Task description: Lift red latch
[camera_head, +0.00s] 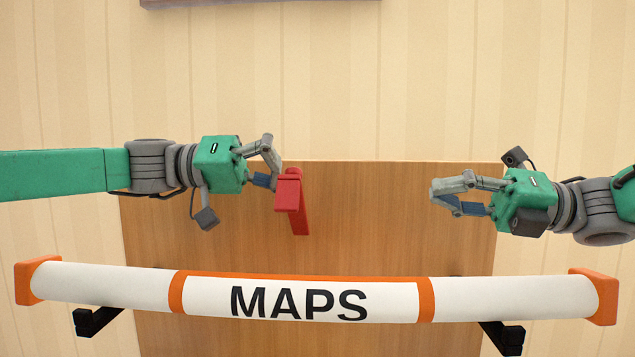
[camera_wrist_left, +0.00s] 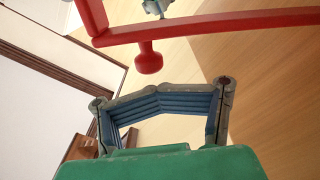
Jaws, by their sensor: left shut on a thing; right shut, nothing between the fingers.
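The red latch (camera_head: 297,203) stands out from a wooden panel, just left of centre in the head view. In the left wrist view the latch (camera_wrist_left: 215,26) is a long red bar across the top with a rounded red knob (camera_wrist_left: 148,58). The left fingers (camera_wrist_left: 163,103) also show in the wrist view, with blue inner faces. My right gripper (camera_head: 434,190) is shut and empty, well right of the latch.
A white and orange roll marked MAPS (camera_head: 300,298) spans the front below both grippers, on black brackets (camera_head: 97,321). The wooden panel (camera_head: 370,225) is behind. A dark ledge (camera_head: 260,2) is at the top. The space between the latch and my right gripper is clear.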

